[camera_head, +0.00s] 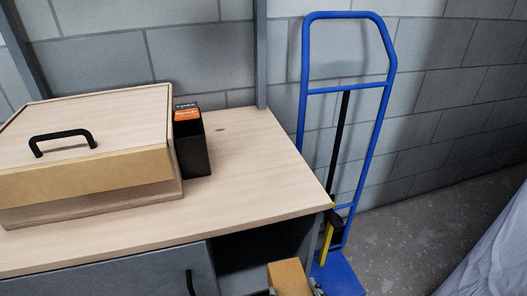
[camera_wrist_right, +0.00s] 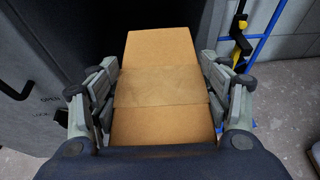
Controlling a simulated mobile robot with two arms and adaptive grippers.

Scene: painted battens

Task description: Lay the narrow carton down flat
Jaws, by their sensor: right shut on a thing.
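The narrow carton (camera_head: 288,276) is a brown cardboard box with a paler tape band. It shows at the bottom edge of the head view, in front of the desk, with its lower part cut off. In the right wrist view the carton (camera_wrist_right: 158,88) lies lengthwise between the fingers of my right gripper (camera_wrist_right: 160,80), one finger set against each long side. My right gripper is shut on it. Whether the carton touches anything below is hidden. My left gripper is in neither view.
The wooden desk top (camera_head: 255,190) holds a lidded wooden box (camera_head: 90,185) with a black handle and a black holder (camera_head: 192,150) with an orange label. Its right front part is bare. A blue hand truck (camera_head: 380,130) stands right of the desk. A white sheet (camera_head: 500,250) hangs far right.

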